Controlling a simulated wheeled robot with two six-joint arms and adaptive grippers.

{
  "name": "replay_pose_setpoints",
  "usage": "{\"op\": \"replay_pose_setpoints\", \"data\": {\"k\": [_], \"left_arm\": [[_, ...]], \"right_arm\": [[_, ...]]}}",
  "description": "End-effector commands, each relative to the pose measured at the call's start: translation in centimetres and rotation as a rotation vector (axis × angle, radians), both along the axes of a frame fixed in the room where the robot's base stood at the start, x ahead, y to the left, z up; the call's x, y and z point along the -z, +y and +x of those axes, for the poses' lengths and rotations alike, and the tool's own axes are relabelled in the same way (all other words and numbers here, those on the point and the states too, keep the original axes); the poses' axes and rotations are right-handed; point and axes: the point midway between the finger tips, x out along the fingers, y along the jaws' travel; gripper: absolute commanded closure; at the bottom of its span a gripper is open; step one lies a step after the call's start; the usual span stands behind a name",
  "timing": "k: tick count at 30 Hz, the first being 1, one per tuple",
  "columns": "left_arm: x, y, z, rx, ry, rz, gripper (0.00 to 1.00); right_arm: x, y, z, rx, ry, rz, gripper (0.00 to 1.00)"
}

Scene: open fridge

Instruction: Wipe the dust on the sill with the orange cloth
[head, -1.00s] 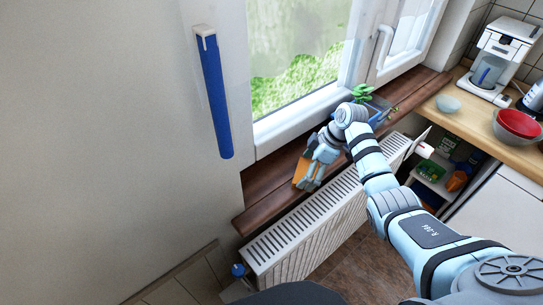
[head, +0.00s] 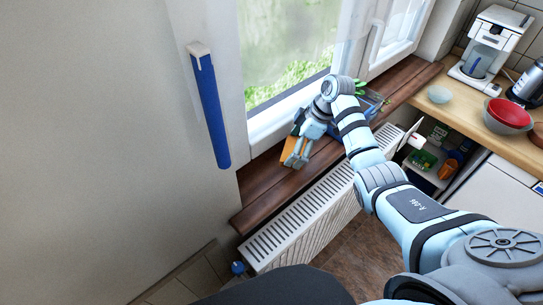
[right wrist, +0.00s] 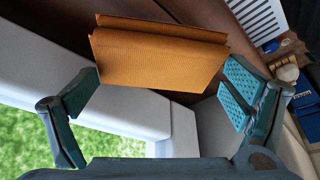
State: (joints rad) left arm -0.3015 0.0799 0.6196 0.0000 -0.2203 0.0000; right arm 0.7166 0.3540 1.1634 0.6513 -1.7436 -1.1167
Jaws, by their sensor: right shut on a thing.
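The orange cloth (head: 288,150) is a folded, ribbed block held over the brown wooden sill (head: 262,190), near its window side. In the right wrist view, the cloth (right wrist: 160,55) sits between the teal finger pads of my right gripper (right wrist: 163,85). In the head view, my right gripper (head: 296,158) points down at the sill and hides part of the cloth. I cannot tell whether the cloth touches the sill. No dust stands out clearly on the visible wood. My left gripper is not in view.
A blue tray (head: 372,103) with a green plant stands further right on the sill. The window frame (head: 285,118) borders the sill behind, and a white radiator (head: 300,225) runs below in front. The sill's left end is clear. A counter with bowls (head: 508,115) is at right.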

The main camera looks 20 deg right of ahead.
Motion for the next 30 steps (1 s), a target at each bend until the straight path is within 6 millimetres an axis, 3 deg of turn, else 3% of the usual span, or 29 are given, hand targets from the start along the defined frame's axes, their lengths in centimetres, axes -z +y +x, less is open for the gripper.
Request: {"op": "replay_pose_setpoints", "data": {"k": [12, 27, 30], "left_arm": [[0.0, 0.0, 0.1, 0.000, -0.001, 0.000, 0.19], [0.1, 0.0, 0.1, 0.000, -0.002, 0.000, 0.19], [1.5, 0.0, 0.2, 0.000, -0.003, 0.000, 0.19]], "right_arm": [[-2.5, 0.4, 0.3, -0.008, -0.002, 0.000, 0.51], [-2.4, 0.4, 0.3, -0.009, 0.000, 0.000, 0.51], [-1.0, 0.4, 0.3, -0.009, 0.000, 0.000, 0.51]]}}
